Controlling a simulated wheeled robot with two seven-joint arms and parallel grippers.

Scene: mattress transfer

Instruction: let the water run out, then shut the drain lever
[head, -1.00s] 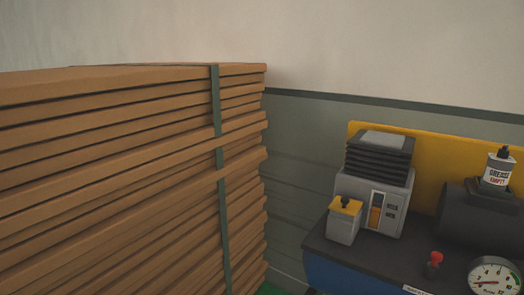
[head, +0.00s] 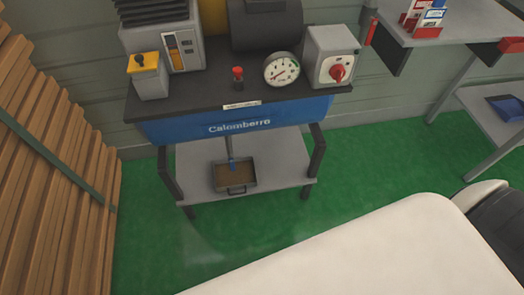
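A machine with a blue tank front (head: 235,124) stands on a stand against the wall in the head view. A thin blue drain fitting (head: 231,150) hangs below the tank. I cannot tell which way its lever is turned, nor whether water is running. A small brown tray (head: 220,176) with a dark handle sits below it on the lower shelf. A round pressure gauge (head: 281,70), a red-topped knob (head: 238,76) and a grey box with a red rotary switch (head: 337,72) are on top. Neither of my grippers shows.
A tall strapped stack of wooden boards (head: 50,165) stands at the left. A grey shelf table (head: 450,22) with small cartons is at the right. The green floor (head: 165,255) is clear in front of the stand.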

